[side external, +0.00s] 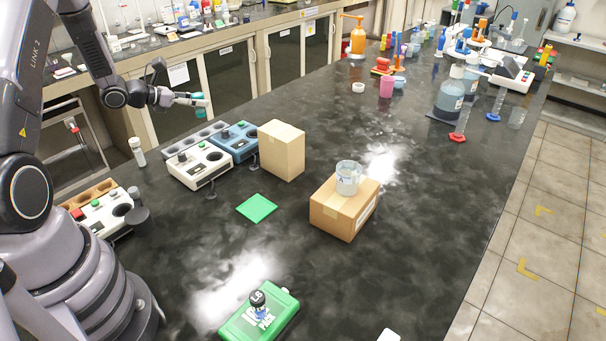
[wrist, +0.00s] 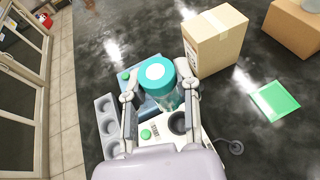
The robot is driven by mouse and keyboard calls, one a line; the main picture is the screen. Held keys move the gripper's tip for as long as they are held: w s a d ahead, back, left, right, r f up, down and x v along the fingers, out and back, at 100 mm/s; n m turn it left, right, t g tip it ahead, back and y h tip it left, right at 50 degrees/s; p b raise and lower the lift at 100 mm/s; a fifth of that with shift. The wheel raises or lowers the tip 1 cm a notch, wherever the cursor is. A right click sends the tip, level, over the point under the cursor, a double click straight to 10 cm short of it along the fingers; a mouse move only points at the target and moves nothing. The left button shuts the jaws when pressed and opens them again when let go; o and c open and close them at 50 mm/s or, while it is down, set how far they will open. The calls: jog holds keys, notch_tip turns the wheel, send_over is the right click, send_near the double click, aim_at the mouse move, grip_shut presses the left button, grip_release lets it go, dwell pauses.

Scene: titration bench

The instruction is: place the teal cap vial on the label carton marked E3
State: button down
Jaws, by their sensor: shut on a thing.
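The teal cap vial (wrist: 156,72) is between the fingers of my gripper (wrist: 160,92), its round cap facing the wrist camera. In the side external view my gripper (side external: 188,99) is shut on it, high at the upper left, and the vial (side external: 201,103) is clear of the bench. A tall tan carton (side external: 282,151) stands on the bench to the right of and below the gripper in the picture; it also shows in the wrist view (wrist: 214,40) with a printed label on its left side. A lower carton (side external: 338,214) has a white label and a beaker on top. I cannot read E3 on either.
Blue (side external: 232,141) and white (side external: 198,164) instrument units stand left of the tall carton. A beaker of liquid (side external: 347,178) tops the low carton. A green square (side external: 257,208) and a green ice pack (side external: 272,318) with a small vial lie nearer. Bare bench surrounds the square.

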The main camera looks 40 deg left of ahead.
jog(key=d+r+m+g+h, duration=0.15)
jog(key=d+r, duration=0.25)
jog(key=d, duration=0.4)
jog(key=d+r+m+h, duration=0.2)
jog(key=d+r, duration=0.2)
jog(key=d, duration=0.4)
send_over(280, 130)
jog(key=s, duration=0.1)
jog(key=shift+n, duration=0.25)
notch_tip(280, 130, down, 8)
jog(key=shift+s+d+f, duration=0.1)
jog(key=shift+d+f, duration=0.05)
jog(key=shift+f, duration=0.1)
jog(key=shift+w+f, duration=0.6)
jog(key=shift+f, duration=1.6)
jog(key=c, duration=0.8)
grip_release()
jog(key=shift+f, duration=0.15)
